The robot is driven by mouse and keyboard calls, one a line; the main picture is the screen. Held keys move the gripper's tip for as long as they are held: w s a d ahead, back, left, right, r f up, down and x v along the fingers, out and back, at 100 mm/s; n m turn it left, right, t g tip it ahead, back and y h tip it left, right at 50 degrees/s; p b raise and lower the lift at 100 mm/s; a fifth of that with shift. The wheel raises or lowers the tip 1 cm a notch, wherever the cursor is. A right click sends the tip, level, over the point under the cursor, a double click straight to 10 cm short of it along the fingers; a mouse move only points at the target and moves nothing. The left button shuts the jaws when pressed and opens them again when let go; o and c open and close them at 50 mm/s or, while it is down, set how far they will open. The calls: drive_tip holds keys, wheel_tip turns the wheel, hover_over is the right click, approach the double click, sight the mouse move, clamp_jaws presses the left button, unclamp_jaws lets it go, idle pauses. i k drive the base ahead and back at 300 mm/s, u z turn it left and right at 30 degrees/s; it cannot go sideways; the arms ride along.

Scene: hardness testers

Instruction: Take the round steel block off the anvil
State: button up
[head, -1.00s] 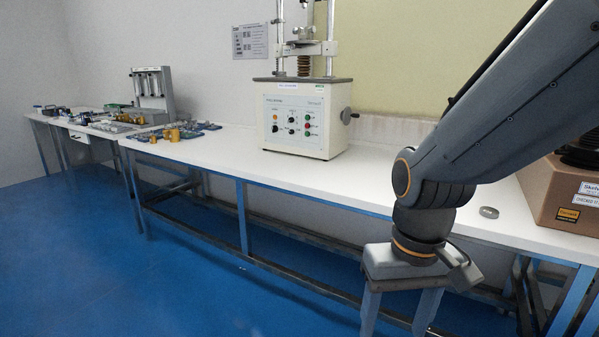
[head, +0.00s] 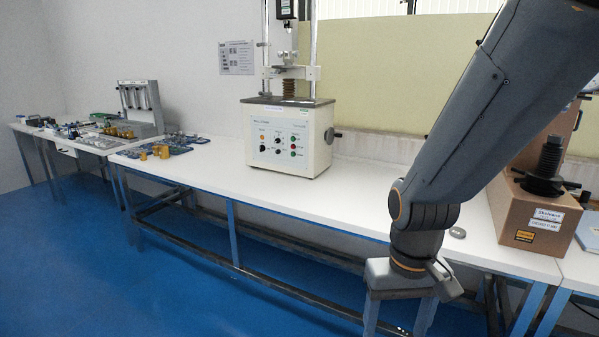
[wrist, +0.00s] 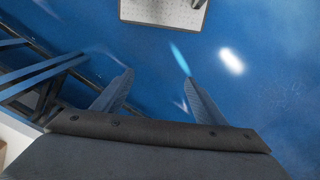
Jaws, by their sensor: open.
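My gripper (head: 397,318) hangs over the blue floor in front of the bench, pointing down. In the wrist view (wrist: 158,88) its two fingers are apart with nothing between them. A brown hardness tester (head: 522,218) stands on the bench at the right, partly behind my arm. Its black ribbed screw (head: 549,162) rises from a dark wheel-like base. I cannot make out a steel block on top of this screw. A small grey round disc (head: 457,232) lies on the white bench (head: 340,200) just left of the brown tester; I cannot tell whether it is a block.
A cream testing machine (head: 288,140) with upright columns stands mid-bench. Brass weights (head: 160,151) and small parts lie further left. A flat item (head: 590,232) lies at the right edge. Blue floor is clear at left. A pale plate (wrist: 165,12) shows in the wrist view.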

sight(458, 232)
drive_tip(key=z, duration=0.6)
drive_tip(key=i, duration=1.1)
drive_tip(key=u, duration=0.1)
